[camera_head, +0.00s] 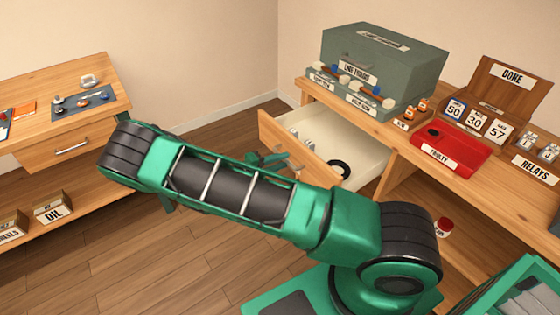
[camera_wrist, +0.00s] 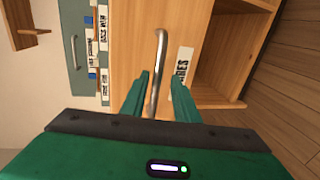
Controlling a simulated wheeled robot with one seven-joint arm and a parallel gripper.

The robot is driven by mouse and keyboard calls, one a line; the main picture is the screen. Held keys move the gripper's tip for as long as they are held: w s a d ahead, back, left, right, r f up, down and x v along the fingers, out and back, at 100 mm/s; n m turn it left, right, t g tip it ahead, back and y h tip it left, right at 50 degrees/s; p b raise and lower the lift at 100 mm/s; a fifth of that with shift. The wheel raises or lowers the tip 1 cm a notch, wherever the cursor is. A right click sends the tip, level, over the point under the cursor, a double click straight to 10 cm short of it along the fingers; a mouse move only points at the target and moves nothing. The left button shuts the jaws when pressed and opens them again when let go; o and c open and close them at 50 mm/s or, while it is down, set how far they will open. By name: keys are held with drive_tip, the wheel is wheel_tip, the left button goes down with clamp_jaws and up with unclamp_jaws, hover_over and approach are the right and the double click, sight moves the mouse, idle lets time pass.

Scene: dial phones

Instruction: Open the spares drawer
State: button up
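The spares drawer (camera_head: 303,150) stands pulled out of the right-hand bench in the head view, with small white parts and a black ring (camera_head: 339,169) inside. In the wrist view its wooden front (camera_wrist: 130,50) carries a partly hidden label ending in "RES" and a metal bar handle (camera_wrist: 161,45). My gripper (camera_wrist: 159,82) is at the handle with its two green fingers apart, one on each side of the bar. A gap shows between bar and right finger; contact with the left finger is unclear. In the head view my gripper (camera_head: 268,158) is partly hidden by my arm.
A grey-green cabinet (camera_head: 385,65), a red tray (camera_head: 445,150) and a wooden "DONE" rack (camera_head: 509,90) stand on the right bench. A left bench (camera_head: 35,93) has its own closed drawer (camera_head: 70,147). Bare floor (camera_head: 190,265) lies between the benches.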

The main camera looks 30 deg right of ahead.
drive_tip(key=shift+r, duration=0.15)
drive_tip(key=shift+a, duration=0.1)
drive_tip(key=v, duration=1)
drive_tip(key=shift+a, duration=0.3)
drive_tip(key=shift+d, duration=0.1)
